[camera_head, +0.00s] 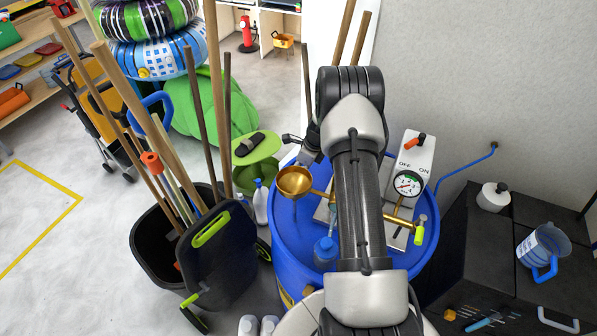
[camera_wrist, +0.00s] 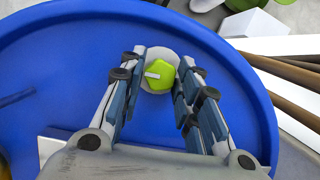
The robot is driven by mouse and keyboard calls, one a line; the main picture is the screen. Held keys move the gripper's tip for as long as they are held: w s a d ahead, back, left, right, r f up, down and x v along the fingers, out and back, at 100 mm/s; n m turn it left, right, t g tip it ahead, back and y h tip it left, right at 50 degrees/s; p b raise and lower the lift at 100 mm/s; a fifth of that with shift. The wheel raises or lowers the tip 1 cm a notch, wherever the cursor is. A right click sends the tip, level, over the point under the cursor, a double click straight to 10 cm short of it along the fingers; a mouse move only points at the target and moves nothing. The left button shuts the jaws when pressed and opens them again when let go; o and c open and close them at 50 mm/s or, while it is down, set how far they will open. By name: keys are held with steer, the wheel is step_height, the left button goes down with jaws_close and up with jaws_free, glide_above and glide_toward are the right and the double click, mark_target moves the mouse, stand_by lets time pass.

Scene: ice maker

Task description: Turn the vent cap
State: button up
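A lime-green, lobed cap (camera_wrist: 158,76) with a pale bar on top, apparently the vent cap, sits on a round white base on the blue drum lid (camera_wrist: 60,70). My gripper (camera_wrist: 159,68) is open, with one fingertip on either side of the cap. A gap shows at the left finger; the right finger is very near the cap, and I cannot tell whether it touches. In the head view the blue drum (camera_head: 285,232) stands under my arm, which hides much of its lid. The cap is not visible there.
A brass funnel (camera_head: 294,182), a pressure gauge (camera_head: 407,183) and an ON/OFF switch panel (camera_head: 413,152) stand at the drum. A black bin with poles (camera_head: 160,235) is at left. A dark cabinet (camera_head: 480,240) with a blue jug (camera_head: 543,247) is at right.

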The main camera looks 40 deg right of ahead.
steer(key=c, duration=0.4)
steer(key=shift+n+g+y+b, duration=0.45)
steer(key=shift+n+b, duration=0.55)
steer(key=shift+n, duration=0.8)
steer(key=shift+w+d, duration=0.1)
steer(key=shift+n+b, duration=0.3)
steer(key=shift+n, duration=0.2)
steer(key=shift+n+g+y+b, duration=0.3)
steer(key=shift+n+b, duration=0.2)
steer(key=shift+n, duration=0.7)
